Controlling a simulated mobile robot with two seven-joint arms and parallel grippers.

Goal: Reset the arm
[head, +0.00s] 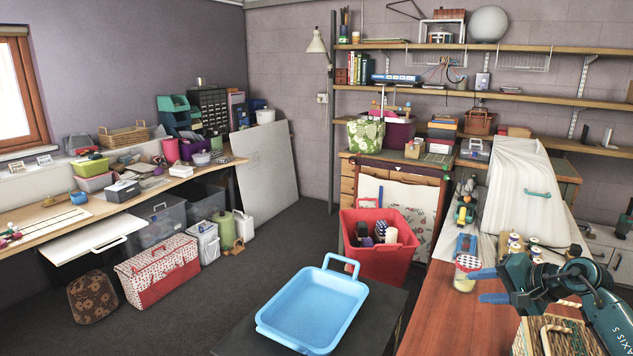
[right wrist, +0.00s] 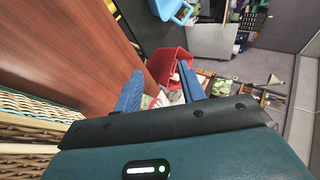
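My right arm comes in from the lower right of the head view. Its gripper (head: 482,286) has two blue fingers spread apart with nothing between them. It is above the right part of the reddish wooden table (head: 438,325), close to a jar with a checkered lid (head: 465,284). In the right wrist view the same gripper (right wrist: 160,68) shows its two fingers apart and empty, with the red bin (right wrist: 170,62) farther off beyond them. My left arm and gripper are not in view.
A light blue tray (head: 312,305) stands on a dark table at the front. The red bin (head: 378,262) holding several items stands behind it. A wicker basket (head: 545,338) is under my right forearm. Spools (head: 515,243) stand near the arm.

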